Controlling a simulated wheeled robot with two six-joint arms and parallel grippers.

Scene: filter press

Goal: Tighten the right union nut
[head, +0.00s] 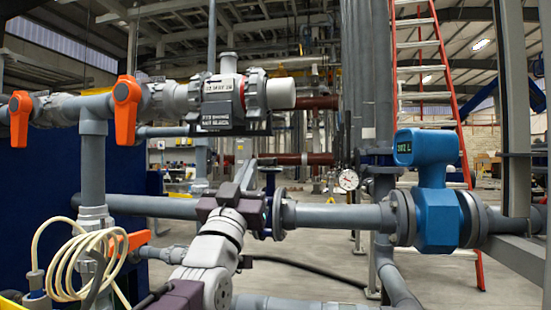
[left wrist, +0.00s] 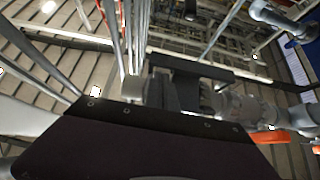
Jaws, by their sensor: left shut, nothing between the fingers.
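The right union nut (head: 255,89) is a ribbed grey collar. It sits between the grey-and-red valve body (head: 222,95) and a short white pipe end (head: 281,93). My left gripper (head: 246,172) is below the valve body and its black label plate, pointing up, with its fingers shut and empty. It appears apart from the nut. In the left wrist view the shut dark fingers (left wrist: 180,88) stand in front of the valve assembly and hide part of it. The white pipe end (left wrist: 133,88) shows left of them. My right gripper is not in view.
Orange valve handles (head: 127,103) stand on the pipework at left, with a coiled cream hose (head: 85,262) below. A horizontal grey pipe (head: 335,216) runs behind my gripper to a blue flow meter (head: 435,200). A pressure gauge (head: 348,180) stands right of the gripper.

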